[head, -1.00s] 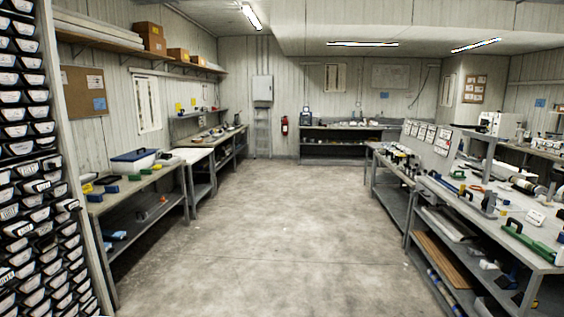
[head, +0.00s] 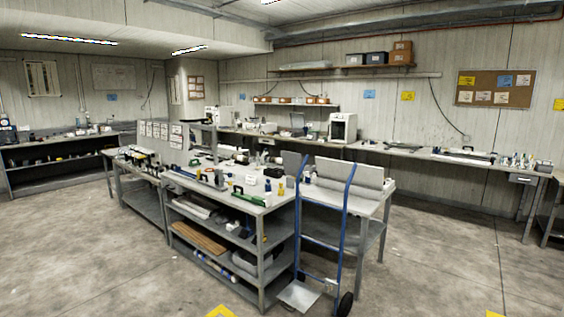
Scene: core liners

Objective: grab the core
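I cannot tell any core apart in the head view. The central workbench (head: 225,197) carries several small tools and parts, too small to identify surely. A green long item (head: 249,196) lies near its front edge. A light grey slab-like block (head: 345,172) lies on the lower bench section at the right end. A long light item (head: 465,154) lies on the wall bench at the right. Neither of my grippers shows in the view.
A blue hand truck (head: 325,235) stands against the right end of the central bench. Wall benches (head: 400,150) run along the back. Yellow floor markings (head: 220,311) show at the bottom. Open concrete floor (head: 430,270) lies to the right and front left.

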